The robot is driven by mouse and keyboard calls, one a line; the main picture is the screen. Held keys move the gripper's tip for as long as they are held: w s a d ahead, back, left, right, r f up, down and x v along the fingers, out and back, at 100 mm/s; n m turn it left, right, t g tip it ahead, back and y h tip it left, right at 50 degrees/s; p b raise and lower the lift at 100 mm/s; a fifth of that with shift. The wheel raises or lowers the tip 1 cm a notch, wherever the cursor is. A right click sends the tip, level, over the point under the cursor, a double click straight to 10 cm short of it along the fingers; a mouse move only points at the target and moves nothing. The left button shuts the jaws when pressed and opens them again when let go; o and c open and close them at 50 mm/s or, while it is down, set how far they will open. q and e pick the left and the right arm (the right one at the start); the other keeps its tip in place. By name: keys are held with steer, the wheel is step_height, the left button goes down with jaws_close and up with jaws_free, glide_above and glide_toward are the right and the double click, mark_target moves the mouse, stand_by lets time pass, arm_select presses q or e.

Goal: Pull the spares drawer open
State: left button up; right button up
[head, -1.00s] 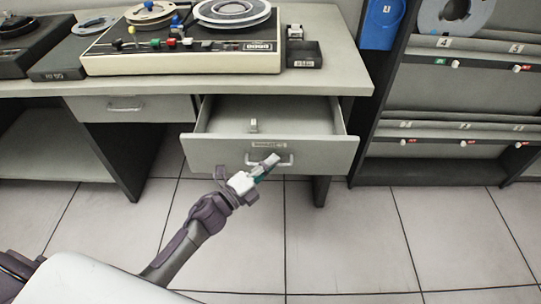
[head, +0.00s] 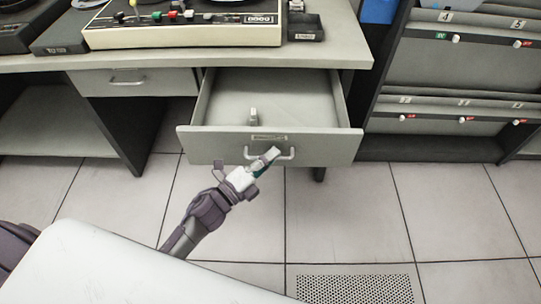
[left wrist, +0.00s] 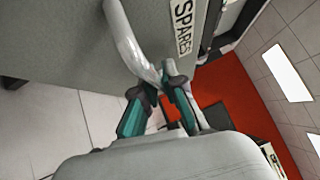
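The spares drawer (head: 215,146) is a grey drawer under the desk, pulled well out, with its inside visible. Its front has a label plate and a curved metal handle (head: 287,155). In the left wrist view, the label (left wrist: 184,28) reads SPARES, and the light handle (left wrist: 128,38) runs down between the teal fingertips. My right gripper is not in view.
A small light object (head: 253,115) stands inside the drawer. A second drawer (head: 145,82) to the left is shut. A rack (head: 450,75) stands right. Tiled floor in front is clear.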

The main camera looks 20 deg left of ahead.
arm_select(q)
steer(key=shift+o, duration=0.8)
steer(key=v, duration=1.2)
steer(key=shift+f, duration=0.15)
